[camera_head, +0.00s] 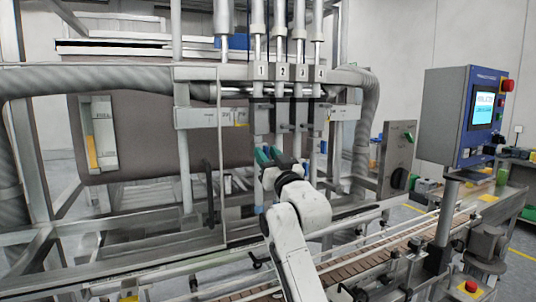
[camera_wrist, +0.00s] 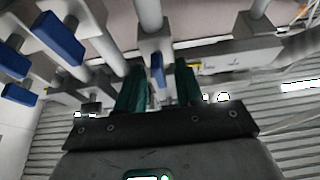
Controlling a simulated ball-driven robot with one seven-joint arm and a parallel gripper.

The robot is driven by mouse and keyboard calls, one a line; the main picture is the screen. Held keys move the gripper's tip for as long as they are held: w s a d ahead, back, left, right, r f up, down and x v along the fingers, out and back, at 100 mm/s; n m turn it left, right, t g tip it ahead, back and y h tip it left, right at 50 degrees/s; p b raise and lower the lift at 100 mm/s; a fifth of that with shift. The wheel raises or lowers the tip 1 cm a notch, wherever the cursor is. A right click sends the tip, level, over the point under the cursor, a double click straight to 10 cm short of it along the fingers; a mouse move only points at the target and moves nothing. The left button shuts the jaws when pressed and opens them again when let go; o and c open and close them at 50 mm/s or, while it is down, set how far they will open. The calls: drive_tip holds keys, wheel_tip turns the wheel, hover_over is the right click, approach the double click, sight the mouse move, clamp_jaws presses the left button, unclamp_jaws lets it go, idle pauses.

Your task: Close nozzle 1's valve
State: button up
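The nozzle columns stand side by side in the head view, with plates marked 1 (camera_head: 262,72), 2 and 3. I cannot tell for sure which nozzle that handle belongs to.
Other blue handles (camera_wrist: 60,37) hang at the left of the wrist view. A control cabinet (camera_head: 446,115) stands at the right in the head view. A conveyor (camera_head: 375,258) runs below, with rails. A thick hose (camera_head: 110,80) crosses at left.

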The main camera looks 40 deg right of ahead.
drive_tip(key=shift+c, duration=0.4)
clamp_jaws()
drive_tip(key=shift+m, duration=0.4)
drive_tip(key=m+g+h+b, duration=0.1)
drive_tip(key=m, duration=0.3)
drive_tip(key=m+g+h+b, duration=0.1)
drive_tip(key=m+h, duration=0.1)
drive_tip(key=m, duration=0.2)
drive_tip(key=m+g+h+b, duration=0.1)
drive_tip(key=m+g+h, duration=0.1)
drive_tip(key=m, duration=0.2)
drive_tip(key=shift+a+m, duration=0.15)
drive_tip(key=shift+m, duration=0.25)
drive_tip(key=m+g, duration=0.1)
drive_tip(key=m, duration=0.2)
drive_tip(key=m+g+p, duration=0.1)
drive_tip(key=m, duration=0.1)
drive_tip(key=shift+r+m+h, duration=0.2)
drive_tip(key=shift+m+h, duration=0.1)
drive_tip(key=shift+m, duration=0.1)
drive_tip(key=shift+m+g+p, duration=0.7)
drive_tip(key=shift+m+g, duration=0.1)
drive_tip(key=shift+m, duration=0.7)
drive_tip(key=shift+f, duration=0.1)
